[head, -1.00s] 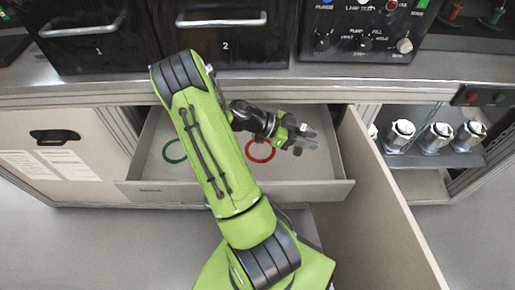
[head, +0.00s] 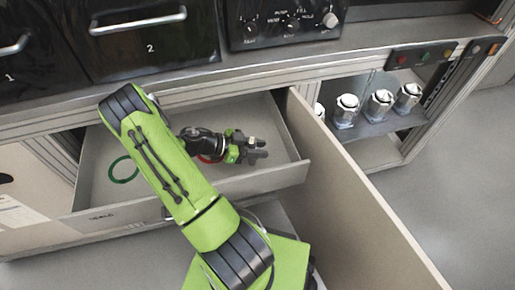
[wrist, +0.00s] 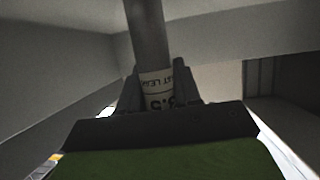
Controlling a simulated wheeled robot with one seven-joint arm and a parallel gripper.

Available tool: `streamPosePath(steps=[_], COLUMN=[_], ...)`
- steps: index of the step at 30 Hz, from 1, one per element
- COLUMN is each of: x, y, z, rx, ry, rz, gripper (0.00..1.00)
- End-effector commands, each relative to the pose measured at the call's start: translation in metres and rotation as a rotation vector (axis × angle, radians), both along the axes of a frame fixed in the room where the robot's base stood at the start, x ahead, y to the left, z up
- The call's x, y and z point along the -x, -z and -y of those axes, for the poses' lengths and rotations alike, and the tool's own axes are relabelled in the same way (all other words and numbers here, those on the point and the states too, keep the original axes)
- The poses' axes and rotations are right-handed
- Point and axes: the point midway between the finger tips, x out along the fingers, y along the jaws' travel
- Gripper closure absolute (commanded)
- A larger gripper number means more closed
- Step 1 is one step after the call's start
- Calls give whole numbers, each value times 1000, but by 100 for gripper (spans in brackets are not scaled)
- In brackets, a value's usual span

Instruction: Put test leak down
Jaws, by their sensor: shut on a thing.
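My gripper (head: 258,149) is over the right part of the open drawer (head: 95,222) in the head view. In the wrist view its two dark fingers (wrist: 157,84) are closed around the test leak (wrist: 148,35), a grey cylinder with a white band of dark print reading in part "LEAK". The cylinder's far end runs out of the top of the wrist view. In the head view the test leak is too small and covered to make out clearly. I cannot tell whether it touches the drawer floor.
A green ring (head: 123,170) lies in the drawer's left part; a red ring (head: 207,159) is partly hidden by my arm. An open cabinet door (head: 350,205) stands right of the drawer. Several silver-topped parts (head: 379,103) stand on a shelf to the right. Black boxes line the bench above.

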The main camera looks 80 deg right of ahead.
Motion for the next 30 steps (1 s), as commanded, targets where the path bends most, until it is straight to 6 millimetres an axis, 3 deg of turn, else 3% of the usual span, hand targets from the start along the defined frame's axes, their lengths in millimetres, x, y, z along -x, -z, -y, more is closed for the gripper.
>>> streamPosePath(steps=[4, 5, 9, 19, 30], x=[0, 0, 0, -1, -78], y=[2, 2, 1, -3, -37], z=[0, 0, 0, 0, -37], rx=[1, 0, 0, 0, 1], ry=[-1, -1, -1, -1, -7], rz=[-1, 0, 0, 0, 3], gripper=[100, 63, 42, 42, 42])
